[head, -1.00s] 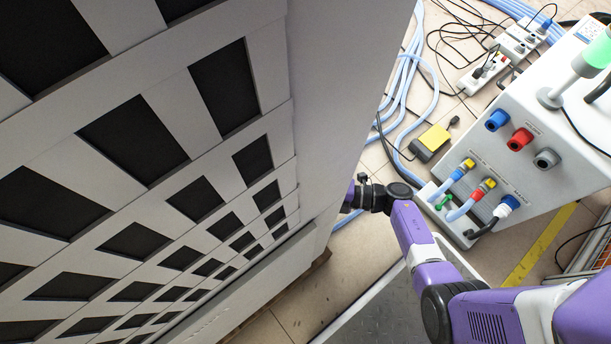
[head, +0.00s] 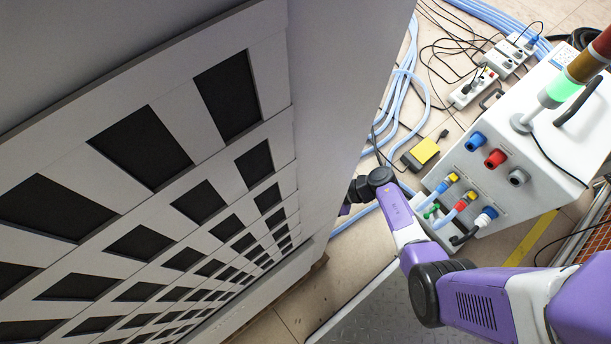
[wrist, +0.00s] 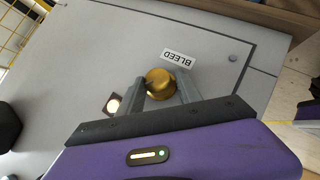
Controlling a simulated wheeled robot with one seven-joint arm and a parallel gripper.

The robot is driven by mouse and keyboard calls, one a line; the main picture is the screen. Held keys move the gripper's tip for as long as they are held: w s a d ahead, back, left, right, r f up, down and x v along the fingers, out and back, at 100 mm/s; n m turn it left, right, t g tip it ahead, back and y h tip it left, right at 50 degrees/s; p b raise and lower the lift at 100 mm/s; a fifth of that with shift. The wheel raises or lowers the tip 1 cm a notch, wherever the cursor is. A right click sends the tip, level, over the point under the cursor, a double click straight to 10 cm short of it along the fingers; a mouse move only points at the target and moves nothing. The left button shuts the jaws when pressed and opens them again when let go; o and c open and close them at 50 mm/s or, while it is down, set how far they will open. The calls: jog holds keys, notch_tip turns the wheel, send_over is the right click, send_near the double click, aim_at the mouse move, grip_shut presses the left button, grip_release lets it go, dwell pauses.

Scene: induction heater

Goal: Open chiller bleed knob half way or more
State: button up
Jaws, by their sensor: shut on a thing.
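The brass bleed knob (wrist: 159,82) sits on a grey panel (wrist: 90,60) in the wrist view, beside a white label reading BLEED (wrist: 179,58). My gripper (wrist: 160,92) has one finger on each side of the knob and is shut on it. How far the knob is turned cannot be told. In the head view my purple arm (head: 405,220) reaches behind the edge of the large grey cabinet (head: 330,110), which hides the gripper and the knob.
A lit indicator (wrist: 113,104) is left of the knob. In the head view, a white unit (head: 550,130) with coloured connectors and a signal light stands to the right. Blue hoses (head: 403,85), cables and a yellow pedal (head: 424,151) lie on the floor.

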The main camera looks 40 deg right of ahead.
jog(key=m+g, duration=0.1)
jog(key=g, duration=0.2)
jog(key=w+m+g+b, duration=0.1)
jog(key=m+g, duration=0.1)
jog(key=g, duration=0.1)
jog(key=w+m+g+b, duration=0.1)
jog(key=m+g, duration=0.1)
jog(key=g, duration=0.1)
jog(key=shift+d+f+g+h, duration=0.1)
jog(key=shift+d+g+h, duration=0.1)
jog(key=shift+g+h, duration=0.15)
jog(key=m+g+b, duration=0.1)
jog(key=g+b, duration=0.1)
jog(key=b, duration=0.2)
jog(key=shift+w+a+m, duration=0.1)
jog(key=shift+m, duration=0.2)
grip_shut()
jog(key=shift+a+r+g+b, duration=0.25)
jog(key=shift+g+b, duration=0.2)
jog(key=shift+b, duration=0.3)
jog(key=o, duration=1.3)
grip_release()
jog(key=shift+d, duration=0.1)
jog(key=shift+b+v, duration=0.75)
jog(key=shift+v, duration=3.05)
